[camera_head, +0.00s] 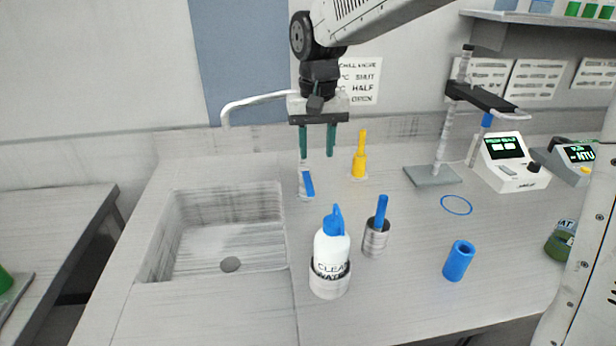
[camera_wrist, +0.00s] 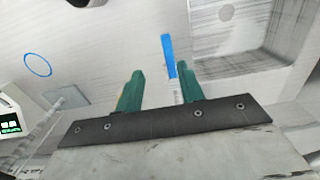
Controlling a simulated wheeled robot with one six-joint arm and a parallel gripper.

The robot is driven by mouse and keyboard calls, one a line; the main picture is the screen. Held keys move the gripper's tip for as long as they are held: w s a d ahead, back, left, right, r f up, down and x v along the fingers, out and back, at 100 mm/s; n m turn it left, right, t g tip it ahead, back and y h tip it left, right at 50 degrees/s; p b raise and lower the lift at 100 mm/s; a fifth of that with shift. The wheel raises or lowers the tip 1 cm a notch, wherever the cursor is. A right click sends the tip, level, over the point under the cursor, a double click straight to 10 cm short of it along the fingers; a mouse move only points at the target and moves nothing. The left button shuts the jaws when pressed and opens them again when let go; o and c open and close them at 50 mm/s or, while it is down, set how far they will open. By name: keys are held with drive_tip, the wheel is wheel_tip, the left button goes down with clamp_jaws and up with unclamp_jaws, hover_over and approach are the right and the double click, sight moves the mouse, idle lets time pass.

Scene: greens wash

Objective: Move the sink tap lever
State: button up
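The sink tap has a white curved spout (camera_head: 255,101) reaching left toward the sink and a white base behind the counter's sink edge. Its blue lever (camera_head: 308,183) points down toward the front at the base. My gripper (camera_head: 317,156) is above the lever, fingers pointing down, open and empty. The left finger partly covers the tap column. In the wrist view the blue lever (camera_wrist: 168,55) appears between the two green fingertips of my gripper (camera_wrist: 158,70), nearer the right one. I cannot tell how far below the fingertips it lies; in the head view there is a gap.
The sink basin (camera_head: 228,228) is empty, left of the tap. A yellow-handled valve (camera_head: 359,158) stands right of it. A white wash bottle (camera_head: 331,250) and metal cup (camera_head: 375,238) stand in front. A stand (camera_head: 432,175), blue ring (camera_head: 456,205) and blue cylinder (camera_head: 459,261) are further right.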

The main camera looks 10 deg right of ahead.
sight(309, 185)
drive_tip(key=shift+w+a+f, duration=0.55)
drive_tip(key=shift+a+f, duration=0.15)
wheel_tip(309, 185, down, 7)
drive_tip(key=shift+f, duration=0.15)
clamp_jaws()
